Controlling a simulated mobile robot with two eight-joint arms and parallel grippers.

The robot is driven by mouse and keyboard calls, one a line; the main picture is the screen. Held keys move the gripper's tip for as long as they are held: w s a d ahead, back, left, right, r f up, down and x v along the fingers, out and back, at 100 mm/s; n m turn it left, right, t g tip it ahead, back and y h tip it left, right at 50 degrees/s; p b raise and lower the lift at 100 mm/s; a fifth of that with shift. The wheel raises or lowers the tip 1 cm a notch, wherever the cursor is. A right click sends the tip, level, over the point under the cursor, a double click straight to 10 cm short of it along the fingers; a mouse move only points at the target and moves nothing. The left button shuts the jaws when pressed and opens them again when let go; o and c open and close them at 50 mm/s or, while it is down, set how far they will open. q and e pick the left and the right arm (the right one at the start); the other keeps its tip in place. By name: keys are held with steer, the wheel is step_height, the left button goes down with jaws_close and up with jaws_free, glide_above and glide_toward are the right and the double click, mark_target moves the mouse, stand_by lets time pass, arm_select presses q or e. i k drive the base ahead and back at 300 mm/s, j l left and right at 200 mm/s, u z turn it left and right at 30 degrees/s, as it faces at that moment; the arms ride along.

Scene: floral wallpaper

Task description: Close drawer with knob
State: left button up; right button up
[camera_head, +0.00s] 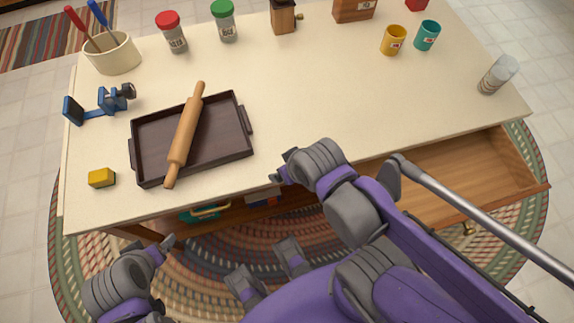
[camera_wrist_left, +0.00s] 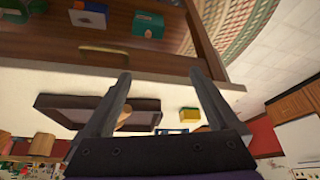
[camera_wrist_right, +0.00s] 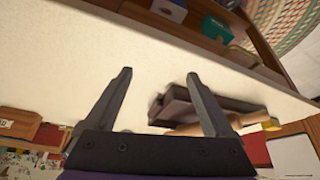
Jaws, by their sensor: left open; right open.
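The wooden drawer (camera_head: 460,178) stands pulled out from the right part of the table's front in the head view, and its inside looks empty. A small brass knob (camera_head: 468,228) shows at its front, partly behind my right arm. My right gripper (camera_head: 284,168) is open and empty at the table's front edge, left of the drawer. My left gripper (camera_head: 166,246) is open and empty in front of the table's left part, far from the drawer. Open fingers also show in the left wrist view (camera_wrist_left: 160,90) and right wrist view (camera_wrist_right: 160,90).
The table (camera_head: 310,90) carries a dark tray (camera_head: 220,150) with a rolling pin (camera_head: 184,135), a yellow block (camera_head: 102,178), a utensil crock (camera_head: 112,56), shakers, cups and a glass jar (camera_head: 497,75). Boxes (camera_wrist_left: 90,15) sit below the tabletop. A braided rug (camera_head: 100,250) covers the floor.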

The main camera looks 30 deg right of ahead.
mark_target(486, 167)
steer(key=k+j, duration=0.1)
steer(key=k+j+z, duration=0.1)
steer(key=z, duration=0.35)
steer(key=k+z, duration=0.2)
steer(key=z, duration=2.4)
steer(key=i+l, duration=0.15)
steer(key=l+u, duration=0.05)
steer(key=l, duration=0.05)
